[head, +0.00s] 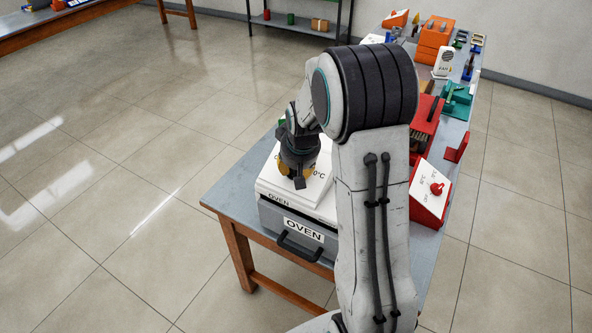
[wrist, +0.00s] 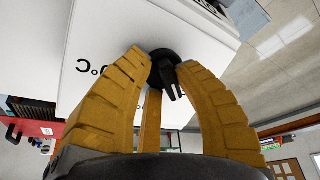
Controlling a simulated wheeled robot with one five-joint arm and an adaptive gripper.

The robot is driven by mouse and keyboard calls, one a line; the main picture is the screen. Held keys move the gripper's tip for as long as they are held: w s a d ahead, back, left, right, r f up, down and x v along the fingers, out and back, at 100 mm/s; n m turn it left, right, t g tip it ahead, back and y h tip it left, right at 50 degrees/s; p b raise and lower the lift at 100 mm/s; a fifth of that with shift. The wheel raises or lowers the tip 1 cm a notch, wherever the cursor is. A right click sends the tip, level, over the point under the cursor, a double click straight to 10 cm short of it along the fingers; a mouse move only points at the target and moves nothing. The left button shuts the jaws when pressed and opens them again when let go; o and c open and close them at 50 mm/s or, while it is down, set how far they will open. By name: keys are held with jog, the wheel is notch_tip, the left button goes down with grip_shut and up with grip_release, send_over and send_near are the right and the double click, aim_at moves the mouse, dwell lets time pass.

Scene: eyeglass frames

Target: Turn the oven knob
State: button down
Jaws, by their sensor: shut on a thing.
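The oven (head: 270,216) stands on the near end of the table, with a sloped white top, a grey front, OVEN labels and a dark handle. The black oven knob (wrist: 164,72) sticks out of the white panel, which carries a °C marking. My gripper (head: 297,171) is over that panel, its yellow fingers closed around the knob. In the wrist view the fingers of my gripper (wrist: 160,66) touch the knob from the sides, and its dark pointer shows between them. My arm hides the right part of the oven in the head view.
The grey-topped table (head: 228,198) runs away to the back right. A red-and-white box with a red knob (head: 436,188) stands right of my arm. Several coloured devices, including an orange box (head: 432,40), stand farther back. The tiled floor on the left is clear.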

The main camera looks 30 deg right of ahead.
jog(key=shift+w+f+n+b, duration=0.15)
jog(key=shift+w+n+b, duration=0.2)
jog(key=shift+b, duration=0.25)
jog(key=shift+n+b, duration=0.3)
jog(key=shift+n, duration=0.05)
jog(key=shift+a+r+n+p, duration=0.1)
jog(key=shift+r+n+p, duration=0.4)
jog(key=shift+n, duration=0.1)
jog(key=shift+f+n+g, duration=0.15)
jog(key=shift+n+g, duration=0.15)
jog(key=shift+n, duration=0.1)
jog(key=shift+w+f+n+b, duration=0.1)
jog(key=shift+f+n+b, duration=0.1)
jog(key=shift+n+b, duration=0.25)
jog(key=shift+r+n+b, duration=0.15)
jog(key=shift+n+b, duration=0.15)
jog(key=shift+n, duration=0.05)
